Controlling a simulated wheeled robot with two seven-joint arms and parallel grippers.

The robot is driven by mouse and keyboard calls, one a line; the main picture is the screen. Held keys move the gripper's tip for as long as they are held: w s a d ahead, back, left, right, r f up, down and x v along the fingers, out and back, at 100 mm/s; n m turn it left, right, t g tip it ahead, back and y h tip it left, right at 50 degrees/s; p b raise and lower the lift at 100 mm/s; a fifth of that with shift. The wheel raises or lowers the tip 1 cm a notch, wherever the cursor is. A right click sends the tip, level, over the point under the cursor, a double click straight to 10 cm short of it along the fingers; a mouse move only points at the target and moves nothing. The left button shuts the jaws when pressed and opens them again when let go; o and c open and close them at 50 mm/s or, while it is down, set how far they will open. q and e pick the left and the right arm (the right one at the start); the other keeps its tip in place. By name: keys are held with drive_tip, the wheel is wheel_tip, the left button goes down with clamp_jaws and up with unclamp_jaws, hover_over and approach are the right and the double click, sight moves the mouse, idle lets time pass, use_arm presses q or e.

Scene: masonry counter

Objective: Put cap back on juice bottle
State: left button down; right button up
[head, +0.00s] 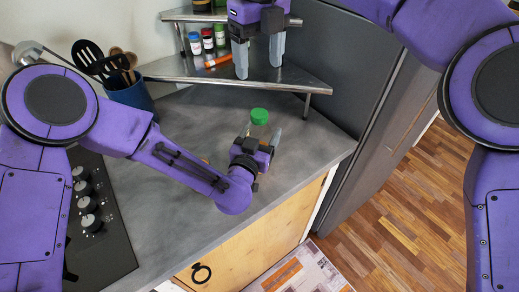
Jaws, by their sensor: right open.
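The juice bottle (257,131) stands on the grey counter, a clear bottle partly hidden by my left gripper. The green cap (259,116) sits at the top of the bottle; I cannot tell whether it is screwed tight. My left gripper (260,136) has its fingers on either side of the bottle and appears shut on it. My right gripper (259,62) is open and empty, pointing down above and behind the bottle, apart from the cap, in front of the metal shelf.
A metal corner shelf (170,69) at the back holds several spice jars (207,38) and an orange-red item (218,61). A blue utensil holder (135,97) stands at left, near the cooktop (105,220). The counter (190,118) around the bottle is mostly clear. A grey fridge (350,60) stands at right.

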use_arm(q)
unclamp_jaws()
drive_tip(key=shift+s, duration=0.3)
use_arm(e)
wheel_tip(320, 180, down, 4)
drive_tip(key=b, duration=0.3)
drive_tip(key=shift+r+b, duration=0.2)
drive_tip(key=shift+b, duration=0.15)
use_arm(q)
drive_tip(key=v, duration=1)
drive_tip(key=shift+a, duration=0.1)
